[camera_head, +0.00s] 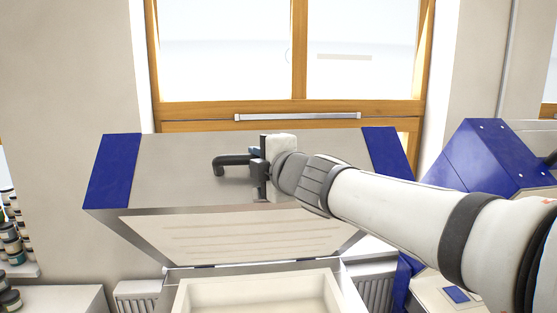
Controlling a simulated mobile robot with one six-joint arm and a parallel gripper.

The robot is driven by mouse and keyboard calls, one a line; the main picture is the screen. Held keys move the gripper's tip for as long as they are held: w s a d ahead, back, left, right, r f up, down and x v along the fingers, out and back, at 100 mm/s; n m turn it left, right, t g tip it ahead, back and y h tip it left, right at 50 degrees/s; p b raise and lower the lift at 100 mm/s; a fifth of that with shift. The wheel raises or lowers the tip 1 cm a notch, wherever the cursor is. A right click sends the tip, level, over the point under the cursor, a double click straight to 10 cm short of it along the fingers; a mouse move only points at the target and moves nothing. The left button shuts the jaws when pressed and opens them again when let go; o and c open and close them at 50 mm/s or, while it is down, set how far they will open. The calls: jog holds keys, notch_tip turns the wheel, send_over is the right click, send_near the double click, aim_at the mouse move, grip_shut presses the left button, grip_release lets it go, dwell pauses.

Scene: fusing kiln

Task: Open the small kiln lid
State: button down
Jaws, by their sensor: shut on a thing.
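The small kiln's lid (160,177) is raised and tilted back, in the middle of the view. It is grey metal with blue end bands, and its pale lining (235,237) faces down and forward. The kiln body (180,300) below shows a pale, empty-looking chamber, cut off by the bottom edge. A dark handle (232,160) sticks out from the lid's front face. My gripper (262,168) is at the handle's right part and is shut on it. The fingertips and the grasped part are mostly hidden by the gripper itself.
A wood-framed window (299,60) is behind the lid. Another blue and grey machine (490,160) stands at the right, partly behind my arm. Several jars (10,240) stand on a shelf at the left edge. A radiator (138,300) shows beneath the window.

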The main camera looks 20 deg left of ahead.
jog(key=c, duration=1.3)
grip_release()
jog(key=p+v, duration=0.1)
jog(key=v, duration=0.6)
jog(key=shift+s+d, duration=0.3)
